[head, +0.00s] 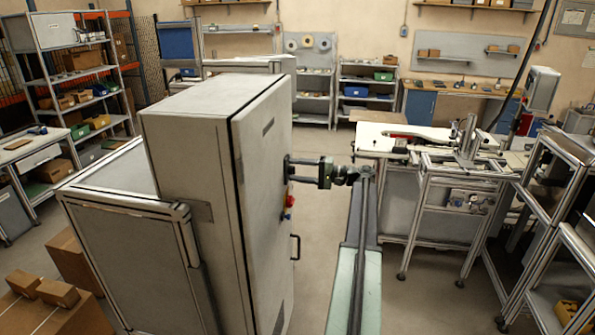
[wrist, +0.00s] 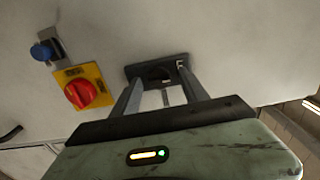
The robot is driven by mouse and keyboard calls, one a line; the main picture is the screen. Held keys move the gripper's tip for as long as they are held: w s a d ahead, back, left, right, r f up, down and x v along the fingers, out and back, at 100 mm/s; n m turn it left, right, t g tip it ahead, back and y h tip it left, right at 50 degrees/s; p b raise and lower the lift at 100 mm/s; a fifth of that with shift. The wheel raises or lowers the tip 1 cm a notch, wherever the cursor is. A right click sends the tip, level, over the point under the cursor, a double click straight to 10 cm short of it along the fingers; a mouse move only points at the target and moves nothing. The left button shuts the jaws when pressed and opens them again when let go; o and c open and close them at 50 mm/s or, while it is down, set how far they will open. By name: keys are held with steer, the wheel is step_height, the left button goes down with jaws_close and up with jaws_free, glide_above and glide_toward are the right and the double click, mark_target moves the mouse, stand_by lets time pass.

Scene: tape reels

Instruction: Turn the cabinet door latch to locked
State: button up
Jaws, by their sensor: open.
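The grey cabinet (head: 188,150) stands left of centre in the head view, its door (head: 265,190) facing right. My gripper (head: 290,170) reaches from the right to the door face. In the wrist view, the dark latch plate (wrist: 137,70) with a dark round part at its middle sits on the door. My gripper's fingers (wrist: 162,82) are open, one on each side of that part. I cannot tell whether they touch it. The latch is too small and covered to make out in the head view, and its exact angle is unclear.
A red rotary knob on a yellow plate (wrist: 82,94) and a blue knob (wrist: 45,50) are left of the latch in the wrist view. A dark door handle (head: 295,247) is lower on the door. A metal-framed workbench (head: 440,165) stands to the right.

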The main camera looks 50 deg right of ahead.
steer(key=v, duration=0.7)
steer(key=shift+s+d, duration=0.2)
steer(key=shift+s, duration=0.15)
